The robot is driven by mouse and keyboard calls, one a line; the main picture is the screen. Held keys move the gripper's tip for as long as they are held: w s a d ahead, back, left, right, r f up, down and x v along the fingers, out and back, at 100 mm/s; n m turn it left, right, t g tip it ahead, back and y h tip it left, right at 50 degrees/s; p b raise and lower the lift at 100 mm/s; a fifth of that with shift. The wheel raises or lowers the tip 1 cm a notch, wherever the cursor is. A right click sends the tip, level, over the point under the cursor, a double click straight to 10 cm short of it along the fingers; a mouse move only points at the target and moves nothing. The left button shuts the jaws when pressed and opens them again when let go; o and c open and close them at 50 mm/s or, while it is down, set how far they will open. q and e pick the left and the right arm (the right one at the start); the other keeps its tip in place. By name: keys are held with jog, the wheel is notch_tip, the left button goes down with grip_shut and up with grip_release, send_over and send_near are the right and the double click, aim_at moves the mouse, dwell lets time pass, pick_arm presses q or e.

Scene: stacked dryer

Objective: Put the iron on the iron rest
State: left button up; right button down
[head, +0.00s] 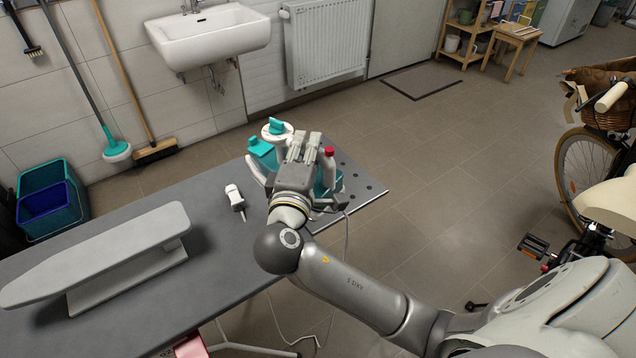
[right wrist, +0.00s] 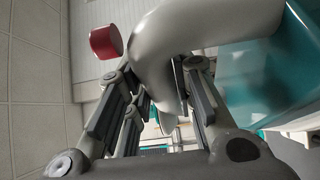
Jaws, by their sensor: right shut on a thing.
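The iron has a teal body (head: 330,183), a pale handle and a red knob (head: 329,152). My right gripper (head: 305,150) is around the iron's handle and shut on it, hiding much of the iron in the head view. In the right wrist view the pale curved handle (right wrist: 205,45) passes by the fingers, with the red knob and the teal body (right wrist: 262,85) to either side. The iron rest is a perforated metal plate (head: 364,189) at the ironing board's far right end. The iron appears over it; I cannot tell whether they touch. My left gripper is not in view.
The grey ironing board (head: 215,275) carries a sleeve board (head: 110,250) and a small white object (head: 235,197). Teal and white items (head: 262,148) stand left of my gripper. A cord (head: 347,238) hangs near my arm. A bicycle (head: 590,165) stands right; the floor between is open.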

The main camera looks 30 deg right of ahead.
jog(key=shift+s+d+r+m+g+h+b, duration=0.1)
jog(key=shift+d+r+m+g+h+b, duration=0.2)
jog(key=shift+m+g+h, duration=0.2)
jog(key=shift+s+d+r+m+g+h+b, duration=0.1)
jog(key=shift+d+r+m+g+h+b, duration=0.1)
jog(key=shift+d+m+g+h+b, duration=0.25)
jog(key=shift+s+d+r+m+g+h+b, duration=0.25)
jog(key=shift+s+m+g+h+b, duration=0.1)
jog(key=shift+m+g+h, duration=0.25)
jog(key=shift+s+d+r+m+g+h+b, duration=0.1)
jog(key=shift+s+r+m+g+h+b, duration=0.15)
jog(key=shift+m+g+h, duration=0.3)
jog(key=shift+d, duration=0.1)
jog(key=w+d+f, duration=0.9)
jog(key=w+f, duration=0.1)
jog(key=f, duration=0.3)
jog(key=shift+d, duration=0.25)
jog(key=shift+g, duration=0.3)
jog(key=c, duration=1.7)
grip_release()
jog(key=shift+f, duration=0.4)
jog(key=o, duration=0.4)
jog(key=shift+s+a+r, duration=0.1)
jog(key=shift+s+r, duration=0.05)
